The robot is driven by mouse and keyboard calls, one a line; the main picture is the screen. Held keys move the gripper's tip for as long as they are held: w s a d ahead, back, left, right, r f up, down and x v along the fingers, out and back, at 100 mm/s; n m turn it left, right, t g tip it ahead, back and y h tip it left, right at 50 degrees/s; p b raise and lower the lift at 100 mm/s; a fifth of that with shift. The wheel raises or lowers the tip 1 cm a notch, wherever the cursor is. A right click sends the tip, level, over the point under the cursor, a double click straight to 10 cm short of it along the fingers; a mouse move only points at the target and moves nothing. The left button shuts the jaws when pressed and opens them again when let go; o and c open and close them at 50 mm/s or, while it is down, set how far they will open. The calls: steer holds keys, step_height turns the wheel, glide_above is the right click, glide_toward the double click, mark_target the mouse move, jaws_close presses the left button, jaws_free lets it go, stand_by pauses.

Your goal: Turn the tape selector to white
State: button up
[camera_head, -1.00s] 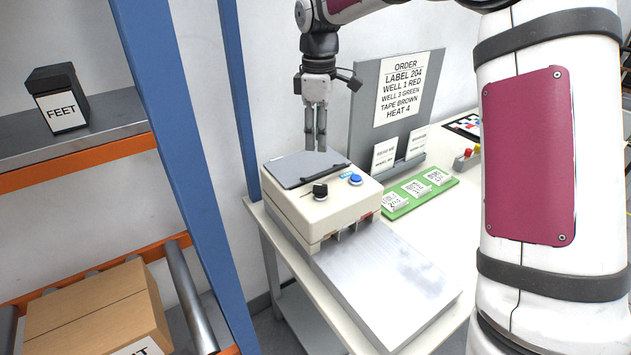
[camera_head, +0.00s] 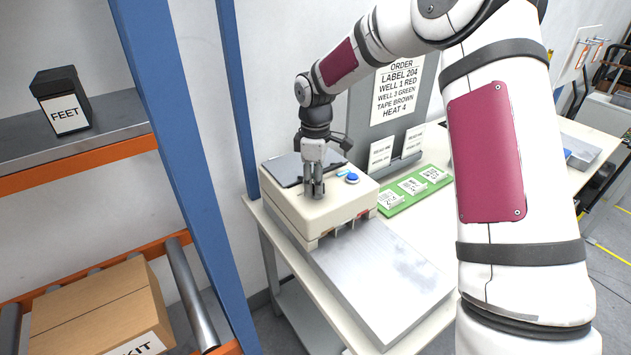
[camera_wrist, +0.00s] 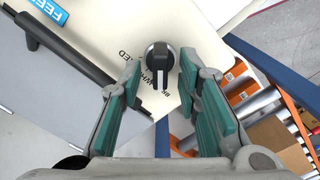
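The tape machine (camera_head: 335,212) is a cream box on the table with a grey lid (camera_head: 290,170) and a blue button (camera_head: 352,178). The tape selector, a black round knob (camera_wrist: 158,58) with a raised pointer, shows in the wrist view between my fingers, with printed words around it, partly hidden. My gripper (camera_head: 315,192) points down over the machine's top at the knob. In the wrist view my gripper (camera_wrist: 160,100) has its teal fingers apart, one on each side of the knob, with gaps. In the head view the gripper hides the knob.
A metal plate (camera_head: 385,275) lies in front of the machine. A green strip with labels (camera_head: 414,190) sits to its right. An order board (camera_head: 398,92) stands behind. A blue rack post (camera_head: 190,160) rises at left, with boxes on the shelves.

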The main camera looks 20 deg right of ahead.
jaws_close()
steer(key=shift+w+m, duration=0.1)
steer(key=shift+m, duration=0.3)
steer(key=m+b, duration=0.1)
steer(key=m, duration=0.2)
steer(key=shift+m, duration=0.3)
steer(key=shift+w+d+m+b, duration=0.15)
steer(key=shift+m+b, duration=0.5)
steer(key=shift+m, duration=1.55)
jaws_free()
